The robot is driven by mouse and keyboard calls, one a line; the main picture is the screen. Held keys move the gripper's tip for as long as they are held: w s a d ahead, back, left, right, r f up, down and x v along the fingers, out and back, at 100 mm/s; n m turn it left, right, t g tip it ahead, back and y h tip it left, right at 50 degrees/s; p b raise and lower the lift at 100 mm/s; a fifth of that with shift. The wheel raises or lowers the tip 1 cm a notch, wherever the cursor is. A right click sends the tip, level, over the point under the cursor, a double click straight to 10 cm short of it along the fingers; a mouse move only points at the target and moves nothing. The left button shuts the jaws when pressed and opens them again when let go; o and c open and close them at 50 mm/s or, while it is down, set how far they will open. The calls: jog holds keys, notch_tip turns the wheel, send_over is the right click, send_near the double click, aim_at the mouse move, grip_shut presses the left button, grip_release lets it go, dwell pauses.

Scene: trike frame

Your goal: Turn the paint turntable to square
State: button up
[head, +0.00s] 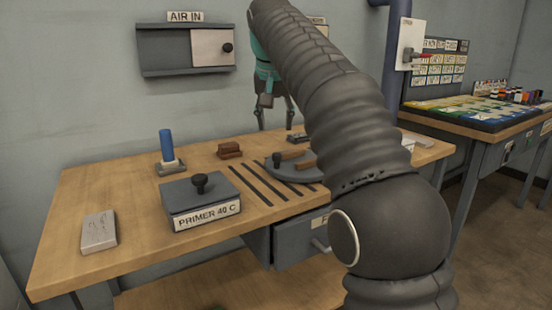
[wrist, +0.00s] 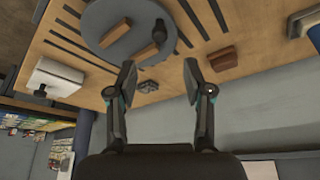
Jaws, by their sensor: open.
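The paint turntable (head: 290,175) is a grey disc on the wooden bench, partly hidden by my arm in the head view. It shows from above in the wrist view (wrist: 140,12), cut by the top edge. Two brown wooden pieces (wrist: 115,33) and a dark upright knob (wrist: 160,30) are on it. The pieces lie slanted to the picture edges; I cannot tell whether the disc is square. My gripper (head: 276,124) is open and empty above the back of the bench. In the wrist view its fingers (wrist: 160,80) are spread, apart from the disc.
Dark parallel strips (head: 258,187) mark the bench beside the disc. A grey PRIMER 40 C box (head: 205,212), a brown block (head: 230,150), a blue-handled tool (head: 166,146) and a pale grey block (head: 99,231) stand to the left. The AIR IN panel (head: 160,50) is on the wall.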

aim_at(276, 154)
jog(key=b+x, duration=0.3)
jog(key=x, duration=0.8)
jog(key=shift+w+f, duration=0.1)
jog(key=shift+f, duration=0.15)
jog(key=shift+c, duration=0.3)
grip_shut()
